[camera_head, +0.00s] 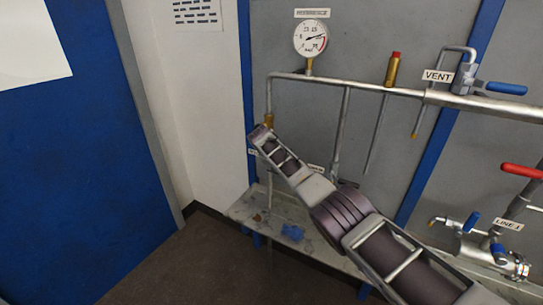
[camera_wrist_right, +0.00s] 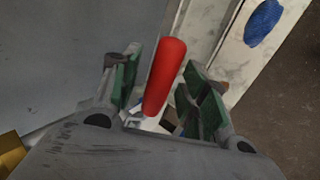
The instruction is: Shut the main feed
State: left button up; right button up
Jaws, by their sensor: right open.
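A red lever handle (camera_wrist_right: 165,75) stands between the two green-padded fingers of my right gripper (camera_wrist_right: 162,90) in the right wrist view. The fingers are open, with a gap visible on the left side of the handle; contact on the right side is hard to tell. In the head view my right arm reaches in from the lower right, and its gripper (camera_head: 261,135) is in front of the left vertical pipe, below a brass fitting (camera_head: 269,120). The handle is hidden there behind my gripper and arm. Labels near it are partly covered and unreadable. My left gripper is out of view.
A pressure gauge (camera_head: 311,38) and brass relief valve (camera_head: 394,69) sit on the upper pipe. A blue VENT lever (camera_head: 507,88), another red lever (camera_head: 522,171) and LINE 1 valves are at the right. A bench (camera_head: 250,212) with a blue cloth (camera_head: 292,232) stands below.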

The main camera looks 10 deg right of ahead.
jog(key=v, duration=1.1)
dwell(0.6)
jog(key=shift+s+f, duration=0.1)
dwell(0.4)
